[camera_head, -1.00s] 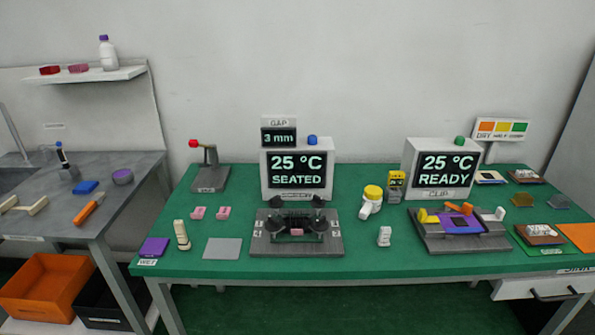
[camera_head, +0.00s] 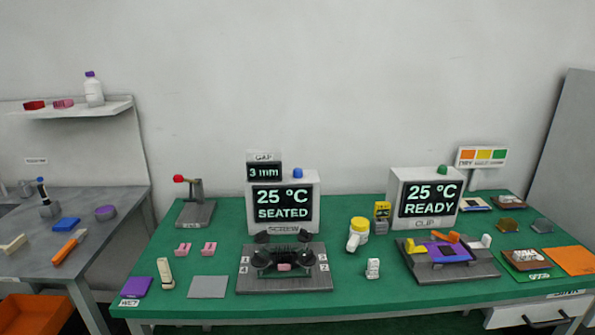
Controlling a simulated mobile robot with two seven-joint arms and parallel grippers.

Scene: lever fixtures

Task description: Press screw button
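The white screw box (camera_head: 283,231) stands at the back middle of the green table, labelled SCREW. Its screen (camera_head: 282,203) reads 25 °C SEATED. A blue button (camera_head: 297,173) sits on top of it, right of a small GAP display (camera_head: 264,172) that reads 3 mm. A grey screw fixture (camera_head: 284,284) with black knobs and a pink piece (camera_head: 284,267) stands in front of the box. Neither of my grippers is in view, and nothing touches the blue button.
To the right stands the CLIP box (camera_head: 396,188), reading READY, with a green button (camera_head: 442,170) on top. A clip fixture (camera_head: 455,273), a yellow-capped bottle (camera_head: 358,235) and a lever stand (camera_head: 196,213) occupy the green table (camera_head: 345,294). A grey side bench (camera_head: 90,235) is at left.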

